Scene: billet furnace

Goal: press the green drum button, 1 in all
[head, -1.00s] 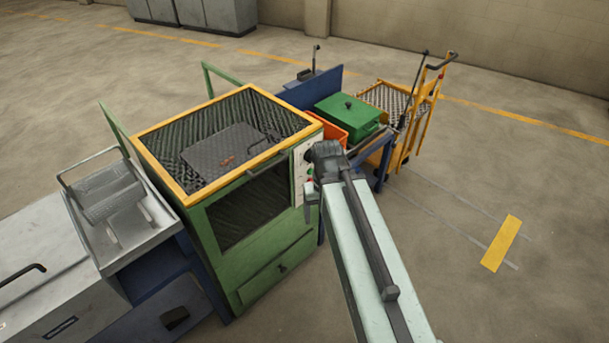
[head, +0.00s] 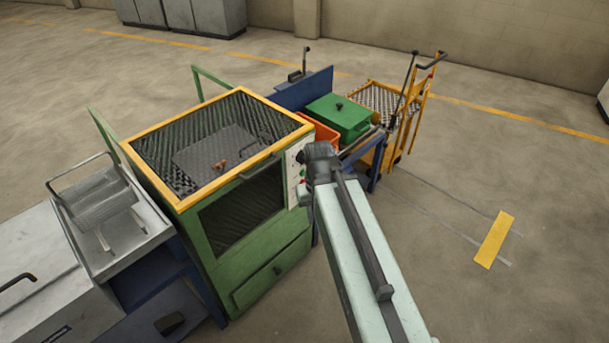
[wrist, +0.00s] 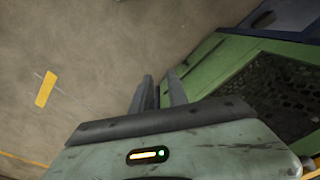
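A green machine (head: 262,255) with a yellow-rimmed mesh drum top stands left of my arm in the head view. Its pale control panel (head: 293,172) is on the right front corner, with small red and green spots on it. Which spot is the green drum button is too small to tell, and my arm's end covers part of the panel. My gripper (head: 306,193) is close to the panel in the head view; contact cannot be told. In the wrist view my gripper (wrist: 161,76) shows two fingers apart with nothing between them. The green machine (wrist: 215,70) is to their right, no button visible.
A steel basin (head: 110,225) is left of the machine. A green box (head: 343,115), an orange bin (head: 322,133) and a yellow trolley (head: 400,105) stand behind it to the right. The floor at right is clear around a yellow mark (head: 495,239).

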